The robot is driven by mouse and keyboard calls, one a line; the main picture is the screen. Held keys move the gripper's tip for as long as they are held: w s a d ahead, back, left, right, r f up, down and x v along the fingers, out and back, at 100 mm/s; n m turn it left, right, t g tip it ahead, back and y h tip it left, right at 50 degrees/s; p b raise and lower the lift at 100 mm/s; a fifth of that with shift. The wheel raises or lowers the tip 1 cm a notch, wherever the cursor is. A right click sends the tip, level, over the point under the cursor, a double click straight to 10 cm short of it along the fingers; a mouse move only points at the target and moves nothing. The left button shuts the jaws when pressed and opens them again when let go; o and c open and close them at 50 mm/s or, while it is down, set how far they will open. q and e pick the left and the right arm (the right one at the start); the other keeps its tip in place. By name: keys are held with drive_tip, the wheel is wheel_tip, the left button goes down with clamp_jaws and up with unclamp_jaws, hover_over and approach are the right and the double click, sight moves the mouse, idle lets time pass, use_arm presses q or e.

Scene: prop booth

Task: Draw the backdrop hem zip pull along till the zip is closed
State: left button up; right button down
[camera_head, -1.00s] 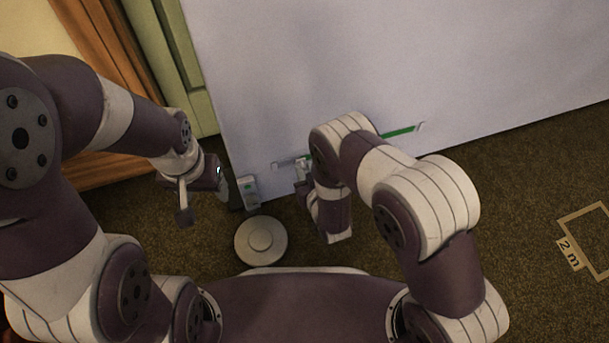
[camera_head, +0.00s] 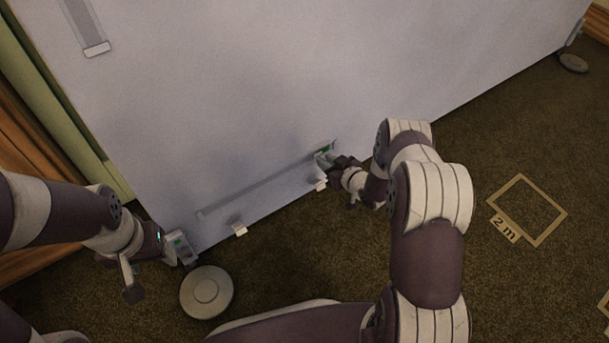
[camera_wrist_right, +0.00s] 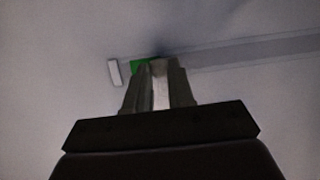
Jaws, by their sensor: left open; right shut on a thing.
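The pale backdrop (camera_head: 250,90) carries a zip (camera_head: 260,185) along its lower hem, slanting up to the right. Most of its length shows as a grey strip, also seen in the right wrist view (camera_wrist_right: 255,50). A short green stretch (camera_wrist_right: 143,66) lies between my right gripper and a pale end piece (camera_wrist_right: 115,72). My right gripper (camera_head: 328,160) is shut on the zip pull (camera_wrist_right: 160,92), near the zip's right end; the jaws mostly hide the pull. My left gripper (camera_head: 168,248) is open beside a grey block (camera_head: 182,249) at the backdrop's lower left corner. Whether it touches is unclear.
A round pale base (camera_head: 207,291) stands on the carpet below the left corner. Small pale tabs (camera_head: 239,230) stick out along the hem. A taped floor mark (camera_head: 527,211) lies right of my right arm, with open carpet around it.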

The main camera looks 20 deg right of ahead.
sight(328, 150)
drive_tip(key=shift+w+d, duration=0.2)
drive_tip(key=shift+d, duration=0.45)
drive_tip(key=shift+w+d, duration=0.25)
drive_tip(key=shift+d, duration=0.35)
drive_tip(key=shift+w+d, duration=0.2)
drive_tip(key=shift+d, duration=0.45)
drive_tip(key=c, duration=1)
unclamp_jaws()
drive_tip(key=p+v, duration=0.6)
drive_tip(key=v, duration=0.6)
drive_tip(key=shift+s+r, duration=0.1)
drive_tip(key=shift+s, duration=0.2)
